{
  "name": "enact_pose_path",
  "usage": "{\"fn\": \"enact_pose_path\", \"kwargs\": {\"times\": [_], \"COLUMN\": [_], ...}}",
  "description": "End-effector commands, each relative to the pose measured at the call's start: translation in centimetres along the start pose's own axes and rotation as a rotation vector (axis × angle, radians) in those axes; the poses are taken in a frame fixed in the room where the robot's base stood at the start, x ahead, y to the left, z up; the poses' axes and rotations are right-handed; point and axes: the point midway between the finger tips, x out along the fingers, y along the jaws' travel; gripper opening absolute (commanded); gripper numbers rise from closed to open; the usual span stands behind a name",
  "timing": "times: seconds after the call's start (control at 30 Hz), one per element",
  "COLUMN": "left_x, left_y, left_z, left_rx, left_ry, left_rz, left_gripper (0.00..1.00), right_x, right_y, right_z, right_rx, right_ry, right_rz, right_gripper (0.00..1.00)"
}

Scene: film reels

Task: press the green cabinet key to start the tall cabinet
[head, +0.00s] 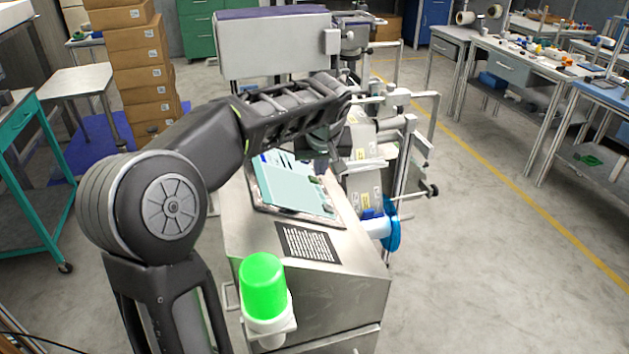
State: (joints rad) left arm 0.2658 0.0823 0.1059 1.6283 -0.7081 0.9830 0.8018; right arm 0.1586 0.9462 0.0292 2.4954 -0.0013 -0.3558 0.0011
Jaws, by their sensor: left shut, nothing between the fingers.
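A metal cabinet (340,280) with a sloped top stands in the middle of the head view. A tilted panel with a pale blue screen (290,185) lies on its top. My left arm comes in from the left and reaches over the cabinet. My left gripper (334,165) is shut and empty, pointing down over the panel's upper right part. I cannot make out a green key; the arm and gripper cover part of the panel. I cannot tell whether the fingertips touch it. My right gripper is not in view.
A bright green lamp (263,287) stands in a white holder at the cabinet's near side. Metal rollers and a blue reel (392,231) stand just right of the panel. Stacked cardboard boxes (143,70) are at back left. Workbenches (520,65) stand right; the floor between is clear.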

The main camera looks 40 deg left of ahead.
Motion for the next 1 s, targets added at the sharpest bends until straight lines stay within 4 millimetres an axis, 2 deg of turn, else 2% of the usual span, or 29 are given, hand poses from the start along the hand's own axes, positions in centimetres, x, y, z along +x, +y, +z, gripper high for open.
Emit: {"fn": "enact_pose_path", "kwargs": {"times": [1.0], "left_x": [0.56], "left_y": [-0.35], "left_z": [0.42], "left_rx": [0.001], "left_ry": [0.000], "left_rz": [0.000], "left_gripper": [0.00], "right_x": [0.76], "right_y": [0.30], "right_z": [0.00], "right_rx": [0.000], "right_ry": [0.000], "right_rz": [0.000], "right_gripper": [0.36]}}
